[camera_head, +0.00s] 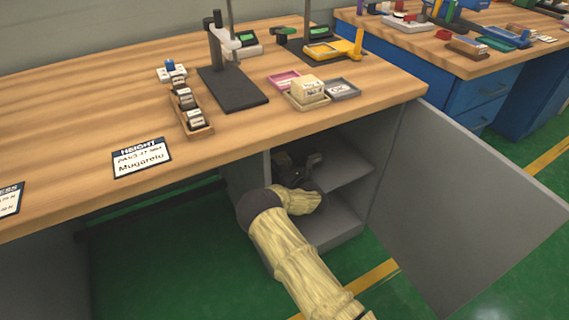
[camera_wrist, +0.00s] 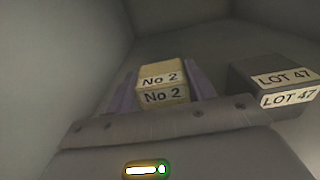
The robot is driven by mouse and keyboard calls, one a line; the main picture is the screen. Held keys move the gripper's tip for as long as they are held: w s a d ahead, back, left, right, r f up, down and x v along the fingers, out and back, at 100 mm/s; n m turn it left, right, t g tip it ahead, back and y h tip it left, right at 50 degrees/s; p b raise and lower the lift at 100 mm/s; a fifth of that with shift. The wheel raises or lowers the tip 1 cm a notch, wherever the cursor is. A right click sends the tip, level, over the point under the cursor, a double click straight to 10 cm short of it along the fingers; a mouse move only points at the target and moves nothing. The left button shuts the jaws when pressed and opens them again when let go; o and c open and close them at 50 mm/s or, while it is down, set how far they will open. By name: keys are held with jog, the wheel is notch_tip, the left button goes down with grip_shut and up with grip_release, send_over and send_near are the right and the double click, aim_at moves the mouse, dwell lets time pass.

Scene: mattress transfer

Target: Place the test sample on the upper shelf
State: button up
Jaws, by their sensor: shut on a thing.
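A tan foam-like block (camera_wrist: 163,82) labelled "No 2" sits between the purple fingers of my gripper (camera_wrist: 163,90) in the wrist view. My gripper is shut on it. In the head view my gripper (camera_head: 297,165) reaches into the open cabinet, at the level of the upper shelf (camera_head: 346,168); the block is hidden there. I cannot tell whether the block touches the shelf. A dark block (camera_wrist: 272,84) labelled "LOT 47" stands to its right, apart from the fingers.
The grey cabinet door (camera_head: 465,195) stands open at the right. A lower compartment (camera_head: 340,222) lies beneath the shelf. The wooden bench top (camera_head: 60,125) above carries a dark stand (camera_head: 232,88), a slotted rack (camera_head: 195,118) and a pale block (camera_head: 308,88) on a tray.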

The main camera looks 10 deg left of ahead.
jog(key=shift+f, duration=0.2)
jog(key=o, duration=1)
jog(key=shift+r, duration=0.1)
jog(key=shift+r, duration=0.2)
jog(key=p+v, duration=0.4)
jog(key=v, duration=0.8)
jog(key=shift+f, duration=0.1)
